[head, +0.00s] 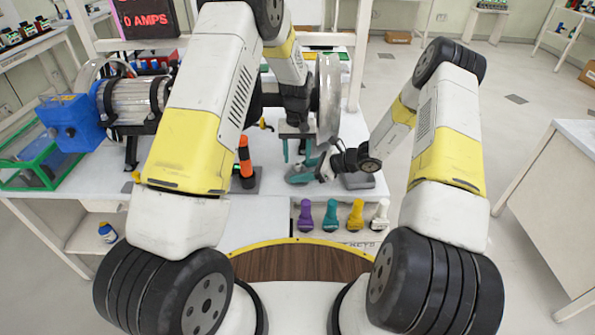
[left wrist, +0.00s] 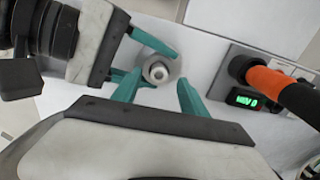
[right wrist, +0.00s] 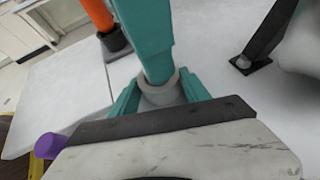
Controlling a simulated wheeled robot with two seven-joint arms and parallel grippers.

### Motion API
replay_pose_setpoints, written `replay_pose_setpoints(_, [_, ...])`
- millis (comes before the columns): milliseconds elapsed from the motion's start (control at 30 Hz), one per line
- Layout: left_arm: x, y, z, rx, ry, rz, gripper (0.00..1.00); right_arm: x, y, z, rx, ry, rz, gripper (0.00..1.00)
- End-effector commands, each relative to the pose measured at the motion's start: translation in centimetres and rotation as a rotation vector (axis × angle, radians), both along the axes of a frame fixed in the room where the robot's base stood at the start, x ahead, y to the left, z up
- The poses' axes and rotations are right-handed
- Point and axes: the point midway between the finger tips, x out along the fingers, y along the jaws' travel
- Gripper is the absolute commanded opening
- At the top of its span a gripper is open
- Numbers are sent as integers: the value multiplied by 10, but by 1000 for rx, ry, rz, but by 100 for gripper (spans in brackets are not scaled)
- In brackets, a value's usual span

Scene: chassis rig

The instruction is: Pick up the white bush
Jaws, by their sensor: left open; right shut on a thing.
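The white bush (left wrist: 157,72) shows as a small pale ring with a rounded centre in the left wrist view. My right gripper (right wrist: 160,80) is shut on it, with the teal fingers on either side of the pale ring (right wrist: 162,93). My left gripper (left wrist: 161,77) is open, its teal fingers apart around the bush. One large left finger stands in front of the bush in the right wrist view and hides part of it. In the head view both grippers meet above the white bench; I cannot make out the bush there.
An orange and black handle (head: 245,160) stands on a grey base beside the left gripper. Purple (head: 305,216), teal (head: 330,216), yellow (head: 356,216) and white (head: 380,216) keys line the bench front. A blue motor (head: 72,122) sits left. Bare bench lies front left.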

Motion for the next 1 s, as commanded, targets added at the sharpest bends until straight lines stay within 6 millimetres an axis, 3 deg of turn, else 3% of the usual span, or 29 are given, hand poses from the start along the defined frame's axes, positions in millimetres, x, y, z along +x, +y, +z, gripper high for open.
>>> replay_pose_setpoints(167, [0, -1, -26, 1, 2, 0, 51, 0, 0, 0, -1, 0, 0, 32])
replay_pose_setpoints(400, [0, -1, -28, 0, 0, 0, 51, 0, 0, 0, -1, 0, 0, 32])
replay_pose_setpoints(667, [0, -1, -28, 0, 0, 0, 0, 0, 0, 0, -1, 0, 0, 32])
replay_pose_setpoints(1000, [0, -1, -24, 0, -1, 0, 0, 0, 0, 0, -1, 0, 0, 32])
